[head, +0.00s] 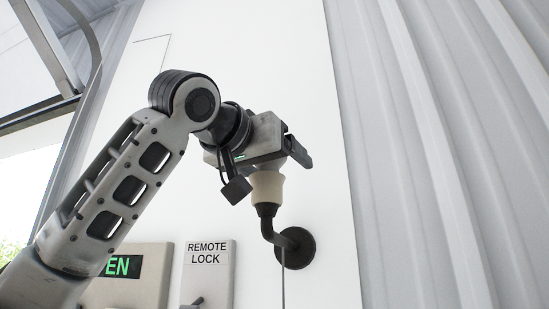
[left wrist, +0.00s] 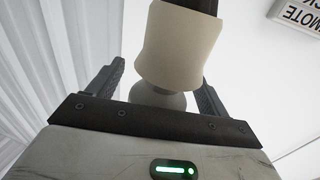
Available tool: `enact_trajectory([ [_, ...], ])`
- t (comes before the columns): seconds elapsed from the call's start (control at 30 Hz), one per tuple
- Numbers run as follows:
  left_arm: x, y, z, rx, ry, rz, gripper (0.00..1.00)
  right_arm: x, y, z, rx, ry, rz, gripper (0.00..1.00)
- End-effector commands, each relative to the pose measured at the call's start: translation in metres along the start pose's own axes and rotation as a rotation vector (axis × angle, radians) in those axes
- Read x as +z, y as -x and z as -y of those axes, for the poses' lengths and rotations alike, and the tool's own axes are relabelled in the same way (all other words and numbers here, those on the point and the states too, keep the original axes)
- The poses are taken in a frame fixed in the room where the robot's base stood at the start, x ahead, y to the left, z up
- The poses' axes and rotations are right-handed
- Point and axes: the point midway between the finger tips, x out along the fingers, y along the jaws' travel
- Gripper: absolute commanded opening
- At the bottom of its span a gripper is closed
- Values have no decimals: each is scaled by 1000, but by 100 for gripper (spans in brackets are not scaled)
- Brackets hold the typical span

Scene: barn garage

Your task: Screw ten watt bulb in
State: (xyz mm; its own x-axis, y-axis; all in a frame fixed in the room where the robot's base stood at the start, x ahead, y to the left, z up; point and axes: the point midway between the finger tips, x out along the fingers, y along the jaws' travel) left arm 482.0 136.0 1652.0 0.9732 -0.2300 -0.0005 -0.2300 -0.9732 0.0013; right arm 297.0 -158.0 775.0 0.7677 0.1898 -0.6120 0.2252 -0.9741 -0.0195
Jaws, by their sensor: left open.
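A cream lamp socket (head: 268,188) sits upright on a curved black wall bracket (head: 268,228). It also shows large in the left wrist view (left wrist: 178,45). A grey rounded bulb (left wrist: 158,98) shows at the socket's mouth, between my left gripper's fingers. Its base is hidden by the socket, so I cannot tell how deep it sits. My left gripper (head: 292,148) is directly above the socket. In the left wrist view its two dark fingers (left wrist: 160,82) are spread, with gaps on both sides of the bulb. The bulb is hidden in the head view. My right gripper is not in view.
A white wall panel (head: 325,250) carries the bracket's round black base. A REMOTE LOCK box (head: 208,272) and a green-lettered sign (head: 125,268) are mounted lower left. Corrugated wall (head: 450,150) is at right. Space right of the socket is clear.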

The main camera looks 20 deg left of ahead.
Motion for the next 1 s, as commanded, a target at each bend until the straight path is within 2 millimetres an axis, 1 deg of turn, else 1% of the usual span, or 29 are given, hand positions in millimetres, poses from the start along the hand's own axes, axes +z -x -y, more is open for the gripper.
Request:
enact_trajectory([
  [0.27,0,-2,0,0,0,0,79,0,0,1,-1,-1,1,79],
  [0.37,0,-2,0,0,0,0,54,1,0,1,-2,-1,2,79],
  [0.4,0,-2,0,0,0,0,43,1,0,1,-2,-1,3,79],
  [0.43,0,-2,0,0,0,0,40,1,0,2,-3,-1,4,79],
  [0.57,0,-2,0,4,0,1,40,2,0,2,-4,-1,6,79],
  [0.63,1,-2,1,44,3,3,40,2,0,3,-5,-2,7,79],
  [0.67,2,-3,2,78,5,3,40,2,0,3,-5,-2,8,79],
  [0.8,3,-3,2,317,12,3,40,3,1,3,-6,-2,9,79],
  [0.9,3,-3,1,456,10,3,41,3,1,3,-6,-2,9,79],
  [1.0,3,-3,1,519,4,4,41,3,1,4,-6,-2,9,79],
])
